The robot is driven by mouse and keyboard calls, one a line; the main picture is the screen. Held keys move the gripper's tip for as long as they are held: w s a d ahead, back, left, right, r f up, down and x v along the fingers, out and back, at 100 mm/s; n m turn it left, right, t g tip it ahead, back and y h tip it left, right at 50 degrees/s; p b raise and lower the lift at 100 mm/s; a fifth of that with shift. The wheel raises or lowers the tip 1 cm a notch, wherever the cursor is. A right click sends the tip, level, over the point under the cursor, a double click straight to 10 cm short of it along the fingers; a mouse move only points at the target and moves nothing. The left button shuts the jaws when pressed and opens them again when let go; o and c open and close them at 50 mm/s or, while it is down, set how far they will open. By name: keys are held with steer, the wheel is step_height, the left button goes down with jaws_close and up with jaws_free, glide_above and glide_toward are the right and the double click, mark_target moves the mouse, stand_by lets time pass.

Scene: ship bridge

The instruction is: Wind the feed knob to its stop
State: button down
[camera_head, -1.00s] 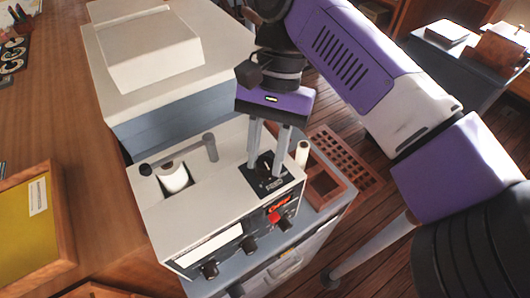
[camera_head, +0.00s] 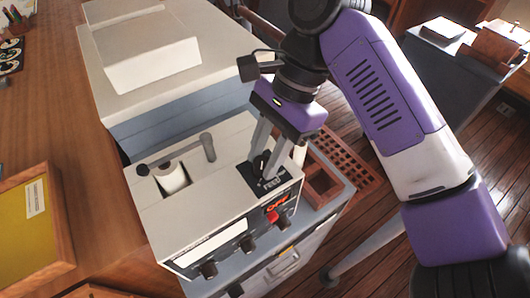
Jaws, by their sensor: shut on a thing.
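The feed knob (camera_head: 260,163) is a small dark knob on a black plate marked FEED (camera_head: 268,181), on the top right of a pale grey machine (camera_head: 215,200). My gripper (camera_head: 261,162) points down over the plate with its two grey fingers closed on the knob. The fingers hide much of the knob, so its pointer angle is hard to read.
A paper roll (camera_head: 171,177) sits in a slot of the machine, with a grey bar (camera_head: 180,150) beside it. Front knobs and a red switch (camera_head: 273,216) are on its face. A brown slotted tray (camera_head: 335,165) stands to the right. A wood-framed board (camera_head: 35,225) lies at left.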

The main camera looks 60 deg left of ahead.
stand_by(0.3)
steer(key=c, duration=1.1)
jaws_free()
steer(key=shift+b+v, duration=0.4)
steer(key=shift+v, duration=3.45)
